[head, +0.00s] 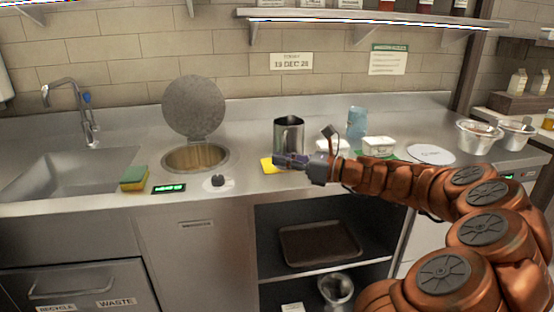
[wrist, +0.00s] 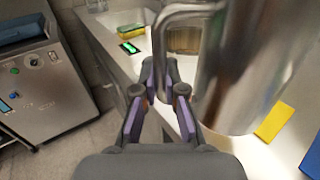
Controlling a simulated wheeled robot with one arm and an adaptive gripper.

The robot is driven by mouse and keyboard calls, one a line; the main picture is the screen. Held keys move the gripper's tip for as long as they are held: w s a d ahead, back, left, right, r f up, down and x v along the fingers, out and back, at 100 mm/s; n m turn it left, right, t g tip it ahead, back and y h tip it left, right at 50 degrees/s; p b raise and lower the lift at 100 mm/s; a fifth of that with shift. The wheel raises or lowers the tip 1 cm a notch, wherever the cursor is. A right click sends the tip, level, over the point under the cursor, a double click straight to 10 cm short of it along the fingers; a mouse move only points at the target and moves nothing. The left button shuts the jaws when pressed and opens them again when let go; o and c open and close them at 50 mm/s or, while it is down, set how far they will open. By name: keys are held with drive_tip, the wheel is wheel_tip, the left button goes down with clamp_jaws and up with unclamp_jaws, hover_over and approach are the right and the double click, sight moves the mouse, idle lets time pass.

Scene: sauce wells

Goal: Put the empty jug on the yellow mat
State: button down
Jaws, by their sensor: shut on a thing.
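The jug (head: 289,136) is a tall shiny metal vessel, upright over the counter behind my gripper. My gripper (head: 282,160) is shut on its handle; in the wrist view my fingers (wrist: 163,82) close on the lower part of the handle (wrist: 163,42), with the jug body (wrist: 240,75) on the right. The inside of the jug does not show. The yellow mat (head: 268,166) lies partly hidden behind my gripper; in the wrist view a yellow patch (wrist: 274,122) shows just right of the jug's base. I cannot tell whether the base touches the counter.
A well (head: 170,160) with its round lid (head: 193,107) raised is to the left, near a sponge (head: 134,178) and a timer (head: 168,188). White tubs (head: 379,145) and a blue container (head: 357,122) stand to the right. A shelf (head: 380,20) hangs above.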

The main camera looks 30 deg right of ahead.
sight(277, 147)
drive_tip(key=w+d, duration=0.1)
drive_tip(key=w, duration=0.1)
drive_tip(key=w+d, duration=0.1)
drive_tip(key=w, duration=0.2)
drive_tip(key=w+d, duration=0.1)
drive_tip(key=w, duration=0.2)
drive_tip(key=shift+d+f, duration=0.2)
drive_tip(key=shift+f, duration=0.15)
drive_tip(key=shift+s+f, duration=0.1)
drive_tip(key=shift+f, duration=1.7)
drive_tip(key=shift+f, duration=0.1)
drive_tip(key=c, duration=1.2)
unclamp_jaws()
drive_tip(key=shift+c, duration=0.2)
